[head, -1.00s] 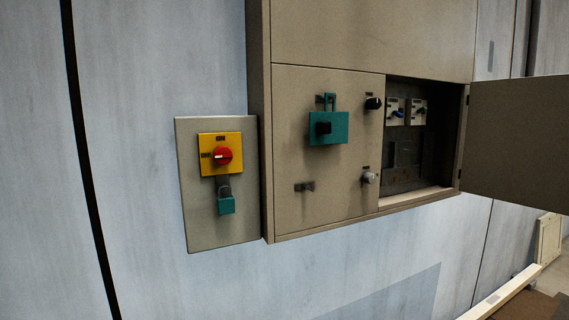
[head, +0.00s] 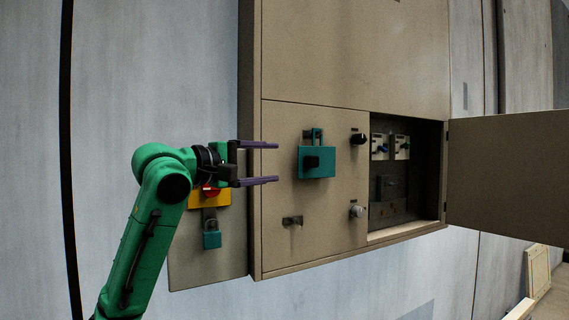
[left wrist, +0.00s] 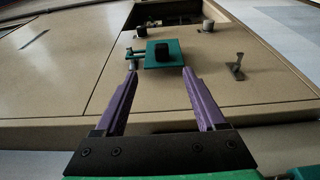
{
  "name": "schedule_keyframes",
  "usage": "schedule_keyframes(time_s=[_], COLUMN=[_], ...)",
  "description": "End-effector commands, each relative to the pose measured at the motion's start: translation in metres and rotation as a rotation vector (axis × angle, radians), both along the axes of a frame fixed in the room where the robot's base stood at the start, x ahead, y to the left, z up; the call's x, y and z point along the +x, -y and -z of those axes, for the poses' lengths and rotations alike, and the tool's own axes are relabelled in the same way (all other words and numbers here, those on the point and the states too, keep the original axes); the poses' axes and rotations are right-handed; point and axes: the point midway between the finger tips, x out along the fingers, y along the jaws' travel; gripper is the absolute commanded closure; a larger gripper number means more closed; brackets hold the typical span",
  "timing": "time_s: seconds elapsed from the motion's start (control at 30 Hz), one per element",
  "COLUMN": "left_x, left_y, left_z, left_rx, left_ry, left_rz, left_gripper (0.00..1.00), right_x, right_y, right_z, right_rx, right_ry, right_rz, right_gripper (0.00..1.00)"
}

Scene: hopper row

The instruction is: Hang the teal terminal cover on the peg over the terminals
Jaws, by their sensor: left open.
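The teal terminal cover (head: 317,163) is a flat plate with a black knob in its middle and a loop at its top. It hangs on the upper peg of the beige cabinet's closed door panel. It also shows in the left wrist view (left wrist: 165,55), beyond my fingertips. My left gripper (head: 277,163) is open and empty, its purple fingers pointing right towards the cover, apart from it. In the left wrist view the gripper (left wrist: 158,72) has the cover roughly between and ahead of its fingers. The terminals cannot be told for certain. My right gripper is not in view.
An empty lower peg (head: 292,220) sits below the cover. The open compartment (head: 388,212) at right holds two small switches, with its door (head: 508,172) swung out right. A black knob (head: 358,139) and a grey knob (head: 356,211) are near. A teal padlock (head: 212,236) hangs on the left panel.

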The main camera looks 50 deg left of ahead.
Motion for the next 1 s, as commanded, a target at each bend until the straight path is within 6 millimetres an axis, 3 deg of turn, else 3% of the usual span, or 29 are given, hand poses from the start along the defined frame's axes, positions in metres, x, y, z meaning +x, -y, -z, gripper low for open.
schedule_keyframes(time_s=[0.5, 0.67, 0.87, 0.9, 1.0], left_x=[0.119, 0.133, 0.134, 0.134, 0.134], left_y=[0.003, 0.004, 0.004, 0.004, 0.004], left_z=[-0.008, -0.002, 0.002, 0.002, 0.002], left_rx=[-0.001, 0.002, 0.003, 0.003, 0.003], left_ry=[-0.005, -0.003, -0.004, -0.004, -0.003], left_rz=[-0.001, -0.001, -0.001, -0.001, -0.001], left_gripper=[0.28, 0.28, 0.28, 0.31, 0.70], right_x=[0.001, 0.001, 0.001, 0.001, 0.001], right_y=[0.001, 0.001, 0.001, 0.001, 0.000], right_z=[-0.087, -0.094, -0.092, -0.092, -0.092], right_rx=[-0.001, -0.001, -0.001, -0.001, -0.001], right_ry=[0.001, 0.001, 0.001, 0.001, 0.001], right_rz=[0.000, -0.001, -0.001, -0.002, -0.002], right_gripper=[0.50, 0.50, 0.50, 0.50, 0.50])
